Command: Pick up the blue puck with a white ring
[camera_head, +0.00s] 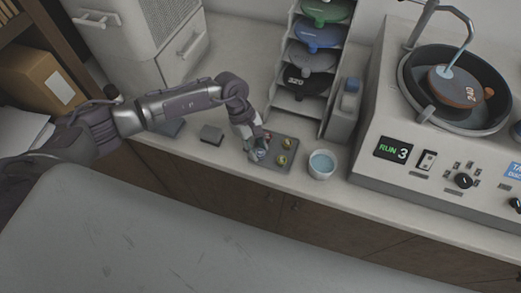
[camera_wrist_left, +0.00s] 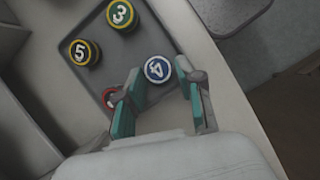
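The blue puck with a white ring (camera_wrist_left: 157,69) bears a 4 and sits on a grey tray (camera_wrist_left: 150,38). In the left wrist view my left gripper (camera_wrist_left: 158,72) is open, with one teal-padded finger on either side of this puck. I see small gaps, and the gripper does not hold it. A red-rimmed puck (camera_wrist_left: 108,96) is mostly hidden behind the left finger. In the head view my left gripper (camera_head: 258,150) is over the left part of the tray (camera_head: 272,162) and largely covers the blue puck. My right gripper is not in view.
A green puck 3 (camera_wrist_left: 121,14) and a yellow puck 5 (camera_wrist_left: 84,52) share the tray. A bowl of water (camera_head: 321,164) stands right of it. A rack of discs (camera_head: 310,58) rises behind, and a polishing machine (camera_head: 440,165) stands at right. The counter edge is close in front.

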